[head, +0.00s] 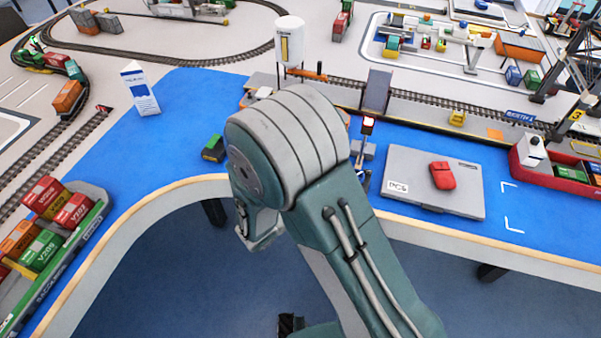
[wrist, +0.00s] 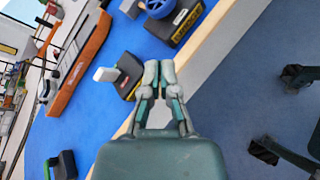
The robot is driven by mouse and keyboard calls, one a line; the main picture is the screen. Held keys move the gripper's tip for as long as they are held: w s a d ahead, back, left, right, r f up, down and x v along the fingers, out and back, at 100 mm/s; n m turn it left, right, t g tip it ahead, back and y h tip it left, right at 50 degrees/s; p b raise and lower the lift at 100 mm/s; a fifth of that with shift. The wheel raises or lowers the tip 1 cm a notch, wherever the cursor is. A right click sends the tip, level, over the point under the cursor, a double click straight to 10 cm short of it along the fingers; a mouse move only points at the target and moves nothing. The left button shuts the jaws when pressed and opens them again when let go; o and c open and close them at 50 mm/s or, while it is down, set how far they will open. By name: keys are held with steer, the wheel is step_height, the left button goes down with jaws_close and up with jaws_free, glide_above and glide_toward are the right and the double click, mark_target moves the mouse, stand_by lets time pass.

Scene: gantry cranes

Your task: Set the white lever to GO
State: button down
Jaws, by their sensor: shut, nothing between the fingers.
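In the wrist view a white lever (wrist: 105,75) sticks out from a small dark box (wrist: 130,72) with a yellow-marked face, standing on the blue table top near its edge. My gripper (wrist: 159,72) is shut and empty. In that picture its fingertips are just right of the dark box, over the table edge, with a gap to the white lever. I cannot tell how far above the table they are. GO markings are too small to read. In the head view my arm covers the middle, and I cannot make out the lever there.
In the head view a signal post with a red lamp (head: 368,123) stands just right of my arm. A grey case (head: 440,203) carries a red object (head: 442,175). A small green-and-black block (head: 213,149) lies left of my arm.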

steer(key=s+a+f+n+t+y, duration=0.1)
steer(key=s+a+n+t+y, duration=0.2)
steer(key=a+n, duration=0.4)
steer(key=n+t+y, duration=0.1)
steer(key=n+y, duration=0.1)
steer(key=n, duration=0.3)
steer(key=shift+a+f, duration=0.2)
steer(key=shift+a, duration=0.15)
steer(key=shift+w, duration=0.15)
steer(key=x, duration=0.4)
steer(key=r+x, duration=0.1)
steer(key=x, duration=0.3)
steer(key=r+x, duration=0.1)
steer(key=x, duration=0.3)
steer(key=shift+w, duration=0.4)
steer(key=shift+w+d+r, duration=0.15)
steer(key=shift+w+r, duration=0.1)
steer(key=shift+w, duration=0.15)
